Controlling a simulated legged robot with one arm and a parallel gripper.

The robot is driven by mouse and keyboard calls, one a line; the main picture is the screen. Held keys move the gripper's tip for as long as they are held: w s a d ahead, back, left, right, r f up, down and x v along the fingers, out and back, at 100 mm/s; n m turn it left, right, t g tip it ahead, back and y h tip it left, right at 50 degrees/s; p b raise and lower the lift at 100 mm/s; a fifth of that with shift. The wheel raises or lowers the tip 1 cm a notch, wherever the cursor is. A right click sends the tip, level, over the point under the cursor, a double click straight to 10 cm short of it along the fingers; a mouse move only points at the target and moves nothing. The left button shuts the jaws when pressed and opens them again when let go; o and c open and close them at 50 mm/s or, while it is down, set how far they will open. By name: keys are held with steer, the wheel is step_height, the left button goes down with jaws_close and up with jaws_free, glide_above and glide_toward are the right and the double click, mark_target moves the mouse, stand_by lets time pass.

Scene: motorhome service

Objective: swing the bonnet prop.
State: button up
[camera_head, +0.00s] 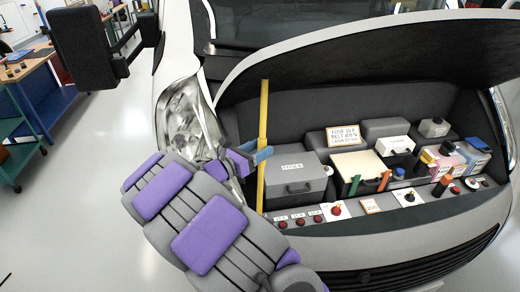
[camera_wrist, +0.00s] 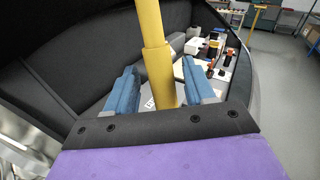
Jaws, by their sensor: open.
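The yellow bonnet prop (camera_head: 264,115) stands nearly upright at the left of the open engine bay, its top reaching the raised bonnet (camera_head: 390,52). My gripper (camera_head: 256,156) is at the prop's lower middle, coming from the left. In the wrist view the prop (camera_wrist: 156,65) rises between the two blue fingers of my gripper (camera_wrist: 157,82). The fingers are open, with a visible gap on each side of the prop. A thicker yellow sleeve shows at that height.
The bay holds a grey box (camera_head: 294,175) just right of the prop, a pale-topped box (camera_head: 358,165), and several bottles and caps. The headlight (camera_head: 185,120) is left of the prop, close to my arm. A wing mirror (camera_head: 85,48) juts out upper left. Floor at left is clear.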

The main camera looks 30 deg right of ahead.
steer(key=shift+x, duration=1.05)
steer(key=shift+a, duration=0.45)
steer(key=shift+s+a, duration=0.1)
steer(key=shift+a, duration=0.3)
steer(key=shift+c, duration=1.1)
steer(key=shift+s+d, duration=0.1)
steer(key=shift+d, duration=0.45)
steer(key=c, duration=0.6)
jaws_close()
steer(key=shift+a, duration=0.1)
